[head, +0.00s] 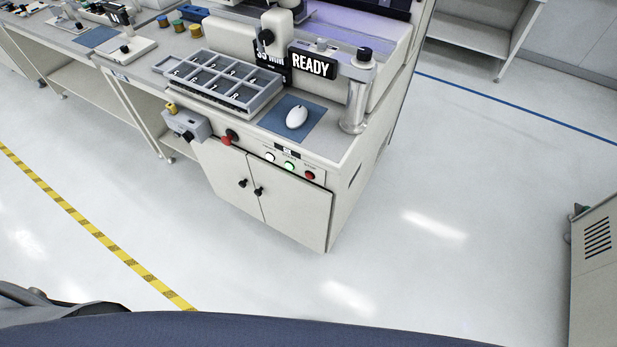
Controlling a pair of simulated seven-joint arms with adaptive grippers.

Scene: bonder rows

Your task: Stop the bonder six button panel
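The bonder cabinet (296,204) stands in the upper middle of the head view. Its front strip is a button panel (258,151) under the worktop edge. On it are a white button (269,157), a green button (289,166) that looks lit, and a red button (310,175) at the right end. A larger red knob (226,140) and a black knob (232,134) sit at the left end. Small labels above the buttons are too small to read. A display (313,66) above the worktop reads READY. Neither gripper is in view.
On the worktop are a grey compartment tray (217,100) and a white mouse (297,117) on a blue mat (276,121). A grey box (188,124) juts from the cabinet's left. Open floor (400,240) lies in front and right. A grey cabinet (597,260) stands far right.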

